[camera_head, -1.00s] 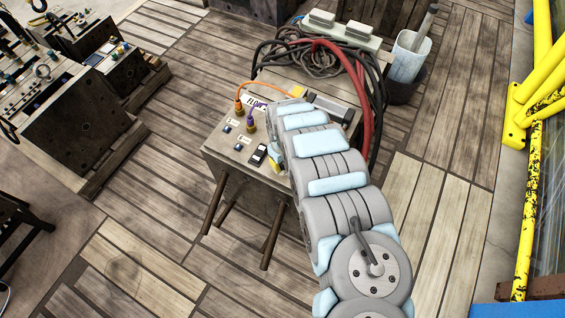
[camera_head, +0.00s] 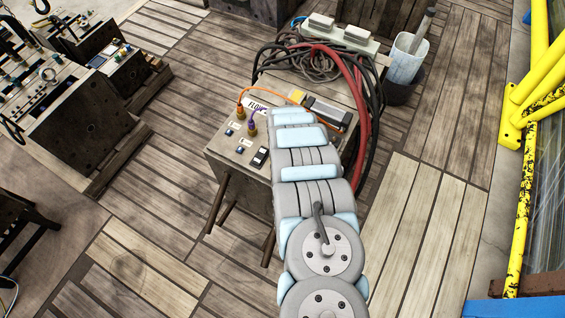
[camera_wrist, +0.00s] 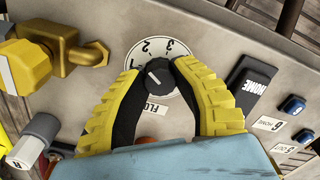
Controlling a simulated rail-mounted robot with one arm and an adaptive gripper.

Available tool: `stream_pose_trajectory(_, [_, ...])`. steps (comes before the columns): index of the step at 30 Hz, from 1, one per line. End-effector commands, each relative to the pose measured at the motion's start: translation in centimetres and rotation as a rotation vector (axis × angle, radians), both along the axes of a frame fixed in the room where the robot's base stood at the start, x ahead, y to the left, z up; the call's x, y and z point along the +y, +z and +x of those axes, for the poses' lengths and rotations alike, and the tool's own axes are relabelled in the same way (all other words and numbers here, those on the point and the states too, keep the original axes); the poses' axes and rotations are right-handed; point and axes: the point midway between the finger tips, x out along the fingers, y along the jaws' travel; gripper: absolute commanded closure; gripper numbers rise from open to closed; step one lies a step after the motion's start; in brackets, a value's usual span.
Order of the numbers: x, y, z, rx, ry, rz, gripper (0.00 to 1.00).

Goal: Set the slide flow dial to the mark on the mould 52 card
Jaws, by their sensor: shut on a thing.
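In the wrist view, the slide flow dial has a round black knob (camera_wrist: 159,77) with a white pointer line. Its pale scale plate (camera_wrist: 160,46) shows 1, 2 and 3 around the upper side and a partly covered "FLO" label below. The pointer line tilts to the upper left, roughly between 1 and 2; its exact reading is hard to tell. My gripper (camera_wrist: 158,72) has its yellow-and-black fingers shut on the knob from both sides. In the head view my arm hides the gripper and the knob. I cannot make out a mould 52 card.
A black HOME switch (camera_wrist: 248,82) and blue buttons (camera_wrist: 292,105) sit right of the dial. A brass elbow (camera_wrist: 82,54) and yellow fitting (camera_wrist: 25,65) stand close left. In the head view, red and black hoses (camera_head: 362,120) hang right of the panel (camera_head: 225,152); yellow rails stand farther right.

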Motion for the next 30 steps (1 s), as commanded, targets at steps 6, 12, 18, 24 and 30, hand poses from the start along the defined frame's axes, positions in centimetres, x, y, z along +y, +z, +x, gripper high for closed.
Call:
stream_pose_trajectory(6, [0.1,0.02,-0.06,0.0,-0.116,0.001,1.0])
stream_pose_trajectory(12, [-0.01,-0.04,0.0,-0.001,-0.175,0.0,1.0])
stream_pose_trajectory(18, [0.03,-0.09,0.02,-0.001,-0.193,0.0,1.0])
stream_pose_trajectory(24, [0.02,-0.12,0.01,-0.001,-0.193,0.0,1.0])
stream_pose_trajectory(30, [0.02,-0.11,0.01,-0.001,-0.193,0.0,0.46])
